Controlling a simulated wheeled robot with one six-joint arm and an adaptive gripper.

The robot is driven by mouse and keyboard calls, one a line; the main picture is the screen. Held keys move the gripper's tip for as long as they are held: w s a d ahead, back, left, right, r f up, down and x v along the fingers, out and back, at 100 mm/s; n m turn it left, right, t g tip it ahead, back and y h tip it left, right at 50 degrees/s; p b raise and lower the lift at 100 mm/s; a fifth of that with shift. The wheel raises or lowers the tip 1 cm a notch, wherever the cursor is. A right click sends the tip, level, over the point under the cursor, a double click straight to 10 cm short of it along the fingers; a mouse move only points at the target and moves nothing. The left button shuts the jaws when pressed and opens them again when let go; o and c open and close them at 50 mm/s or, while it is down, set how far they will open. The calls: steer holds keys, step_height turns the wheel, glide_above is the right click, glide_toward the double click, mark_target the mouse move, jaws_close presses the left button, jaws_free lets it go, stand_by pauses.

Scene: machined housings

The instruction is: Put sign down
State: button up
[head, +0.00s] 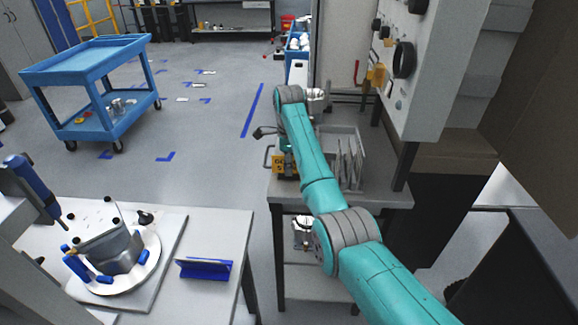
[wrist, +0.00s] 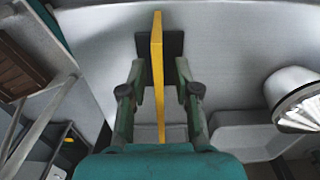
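The yellow sign shows edge-on in the wrist view (wrist: 157,75) as a thin upright strip. My gripper (wrist: 158,48) has one finger on each side of it, and the dark fingertip pads meet its faces, so it is shut on the sign. In the head view a yellow patch with dark marks, seemingly the sign (head: 279,163), shows at the left side of the grey bench (head: 375,193), below the end of my arm. My arm hides most of the gripper there. Whether the sign's lower edge touches the bench cannot be told.
Upright grey plates (head: 350,163) stand on the bench right of my arm. A machine panel with knobs (head: 403,60) rises at the right. A table with a blue holder (head: 205,269) and a machined housing (head: 118,250) is at front left. A blue cart (head: 90,60) stands farther back on open floor.

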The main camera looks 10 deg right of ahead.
step_height(320, 180, up, 7)
steer(key=shift+r, duration=0.2)
stand_by(0.5)
